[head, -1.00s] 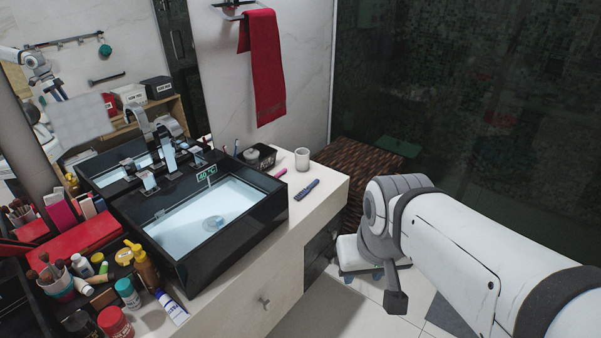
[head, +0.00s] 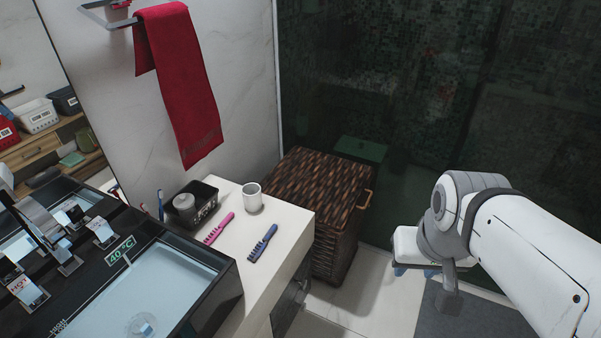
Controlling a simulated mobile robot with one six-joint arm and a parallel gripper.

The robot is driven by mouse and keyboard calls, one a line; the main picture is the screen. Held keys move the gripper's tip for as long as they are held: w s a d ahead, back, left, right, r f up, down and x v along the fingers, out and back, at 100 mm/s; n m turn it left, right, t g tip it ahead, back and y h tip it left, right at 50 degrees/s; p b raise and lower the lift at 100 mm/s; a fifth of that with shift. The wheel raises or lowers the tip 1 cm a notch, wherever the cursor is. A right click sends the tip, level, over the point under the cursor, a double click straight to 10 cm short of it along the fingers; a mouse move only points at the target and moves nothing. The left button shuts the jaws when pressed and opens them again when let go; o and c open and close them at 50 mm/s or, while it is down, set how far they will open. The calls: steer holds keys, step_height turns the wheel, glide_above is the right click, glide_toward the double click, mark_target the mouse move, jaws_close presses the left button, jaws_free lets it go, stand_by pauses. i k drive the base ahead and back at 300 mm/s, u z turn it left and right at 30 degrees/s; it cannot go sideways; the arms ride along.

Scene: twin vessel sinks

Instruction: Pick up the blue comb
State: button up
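The blue comb (head: 263,243) lies flat on the pale counter, near its right edge, in the head view. It lies to the right of a pink comb (head: 219,229), apart from it. My gripper (head: 414,272) is partly hidden behind my arm, right of the counter and well away from the comb. Its two blue fingertips show apart with nothing seen between them, so it looks open and empty.
A white cup (head: 252,198) stands behind the combs, and a black basket (head: 192,204) holding a grey jar is to the left. The black sink (head: 214,295) borders the combs' left side. A wicker hamper (head: 325,190) stands beyond the counter.

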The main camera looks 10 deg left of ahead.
mark_target(273, 227)
steer(key=z, duration=0.1)
steer(key=i, duration=1)
steer(key=u, duration=0.35)
